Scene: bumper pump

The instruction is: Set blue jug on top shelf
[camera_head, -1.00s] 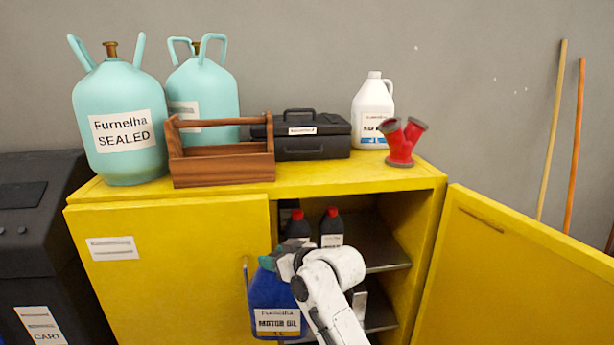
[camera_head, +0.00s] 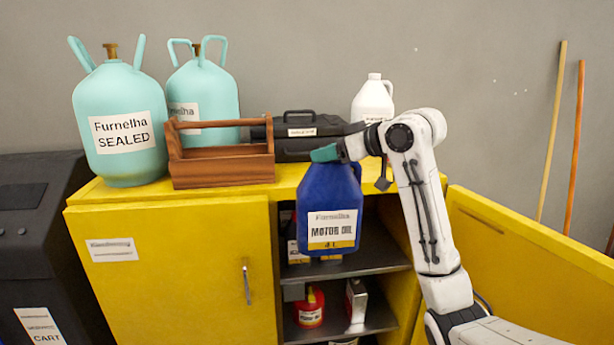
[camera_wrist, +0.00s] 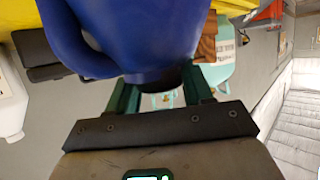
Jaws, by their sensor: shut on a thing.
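The blue jug (camera_head: 330,200), labelled motor oil, hangs upright in front of the yellow cabinet's upper right opening. My gripper (camera_head: 325,153) is shut on it at the top, and its top is about level with the cabinet top. In the wrist view the blue jug (camera_wrist: 140,30) fills the upper middle, with its dark cap between the fingers of my gripper (camera_wrist: 155,97). The yellow cabinet (camera_head: 170,260) has its right door open, showing the top shelf inside (camera_head: 370,258). The jug hides part of that shelf and the bottles behind it.
On the cabinet top stand teal tanks (camera_head: 120,120), a wooden tote (camera_head: 222,168), a black case (camera_head: 300,135) and a white jug (camera_head: 373,98). A red can (camera_head: 309,307) sits on the lower shelf. The open yellow door (camera_head: 530,270) is at the right.

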